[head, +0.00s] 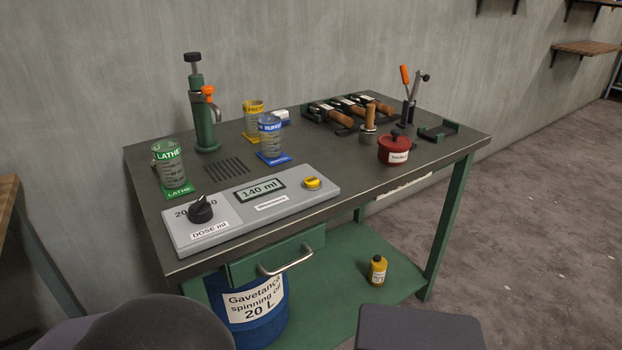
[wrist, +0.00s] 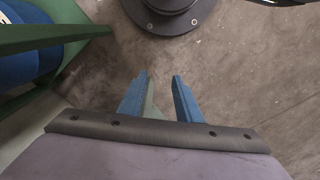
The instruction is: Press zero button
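A grey control panel (head: 225,222) lies along the front left of the workbench. It carries a small display (head: 259,190) reading 140 ml, a black dose knob (head: 200,209) at its left and a round yellow button (head: 312,183) at its right end. I cannot read a zero mark on the button. A small label in front of the display is too blurred to read. My gripper (wrist: 161,77) shows in the wrist view with its two blue fingers apart and nothing between them. It hangs over the floor, away from the panel.
The workbench (head: 350,190) also holds a green pump (head: 203,115), a green-labelled jar (head: 168,165), a blue-labelled jar (head: 270,138), a red pot (head: 393,150) and wooden-handled tools (head: 335,116). A drawer handle (head: 288,262) juts from the front. A blue bucket (head: 255,312) and yellow bottle (head: 377,270) stand below.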

